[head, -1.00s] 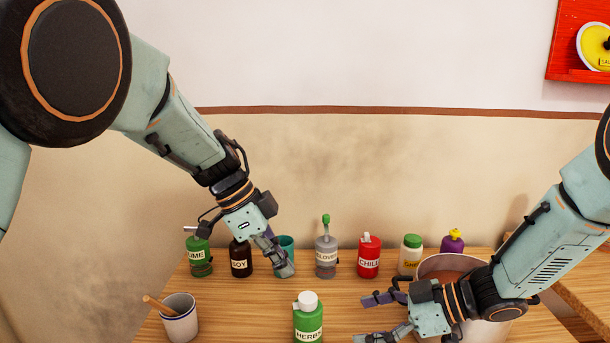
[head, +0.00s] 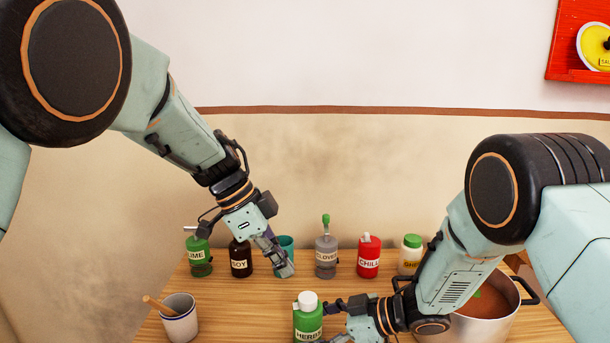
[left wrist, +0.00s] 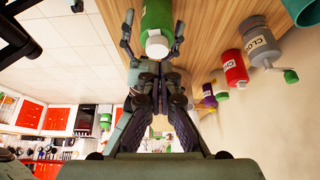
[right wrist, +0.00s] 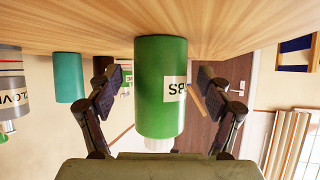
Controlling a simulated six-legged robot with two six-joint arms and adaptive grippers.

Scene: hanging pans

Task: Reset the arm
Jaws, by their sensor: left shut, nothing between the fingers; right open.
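My left gripper (head: 283,264) is shut and empty, in front of the teal cup (head: 287,243) in the head view. Its closed fingers also show in the left wrist view (left wrist: 156,68). My right gripper (head: 332,320) is open at the green herbs bottle (head: 308,320), which has a white cap and stands upright at the front of the table. In the right wrist view the herbs bottle (right wrist: 160,85) sits between the open fingers, with a gap visible on the left side. Whether a finger touches it, I cannot tell.
Soy (head: 241,260), lime (head: 199,258), cloves (head: 326,258) and chili (head: 369,258) containers line the table's back. A pot (head: 480,328) stands at right, partly behind my right arm. A white cup (head: 179,322) with a wooden stick stands front left.

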